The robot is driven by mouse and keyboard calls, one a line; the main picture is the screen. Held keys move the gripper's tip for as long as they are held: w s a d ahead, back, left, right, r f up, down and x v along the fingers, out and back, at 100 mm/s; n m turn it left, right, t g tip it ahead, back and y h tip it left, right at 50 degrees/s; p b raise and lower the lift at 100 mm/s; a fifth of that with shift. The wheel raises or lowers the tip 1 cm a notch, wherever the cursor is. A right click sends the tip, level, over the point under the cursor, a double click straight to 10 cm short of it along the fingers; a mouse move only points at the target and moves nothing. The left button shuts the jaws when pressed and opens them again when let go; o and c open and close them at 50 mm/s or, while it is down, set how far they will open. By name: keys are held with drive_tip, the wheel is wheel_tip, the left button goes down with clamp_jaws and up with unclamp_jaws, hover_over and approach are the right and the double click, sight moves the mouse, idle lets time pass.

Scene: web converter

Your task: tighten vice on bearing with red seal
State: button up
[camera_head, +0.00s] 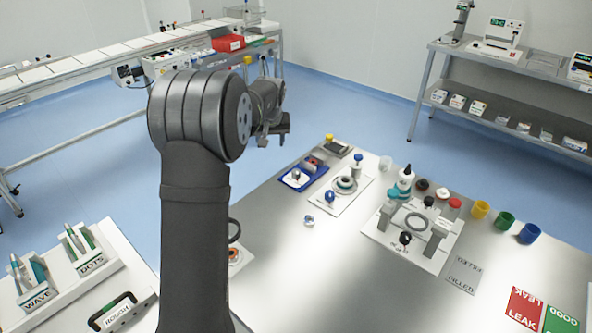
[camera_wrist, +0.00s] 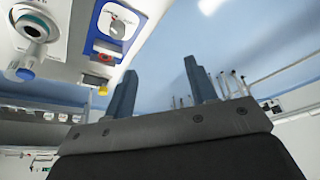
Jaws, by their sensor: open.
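In the head view, a white plate (camera_head: 343,203) bears a pale ring with a dark green band (camera_head: 345,185) and a blue knob (camera_head: 330,196). Another light plate (camera_head: 378,236) bears a grey ring (camera_head: 416,222) between two grey blocks, with black knobs. I cannot tell which is the vice. A reddish part (camera_head: 313,162) sits at the blue tray (camera_head: 289,184). My gripper (camera_head: 275,127) is raised, apart from these things. In the wrist view its two fingers (camera_wrist: 160,66) are apart with nothing between them.
Bottles and small caps stand behind the grey-block fixture. Yellow, green and blue cups (camera_head: 505,220) line the table's back right. Red LEAK (camera_head: 523,306) and green GOOD mats lie front right. Pen racks (camera_head: 85,250) stand at left. The table's middle front is mostly clear.

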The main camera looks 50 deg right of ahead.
drive_tip(key=s+d, duration=0.4)
drive_tip(key=s, duration=0.3)
approach(296, 171)
drive_tip(key=shift+m+h, duration=0.3)
drive_tip(key=shift+m, duration=0.1)
drive_tip(key=x, duration=0.8)
drive_tip(key=shift+a+f, duration=0.2)
drive_tip(key=shift+f, duration=0.15)
drive_tip(key=c, duration=1)
drive_tip(key=shift+w+a+m+g+h, duration=0.15)
drive_tip(key=shift+m+g, duration=0.1)
drive_tip(key=shift+m, duration=0.6)
drive_tip(key=shift+d+m+g+h, duration=0.15)
drive_tip(key=shift+m+g, duration=0.1)
drive_tip(key=shift+m, duration=0.6)
drive_tip(key=shift+a, duration=0.1)
drive_tip(key=o, duration=1)
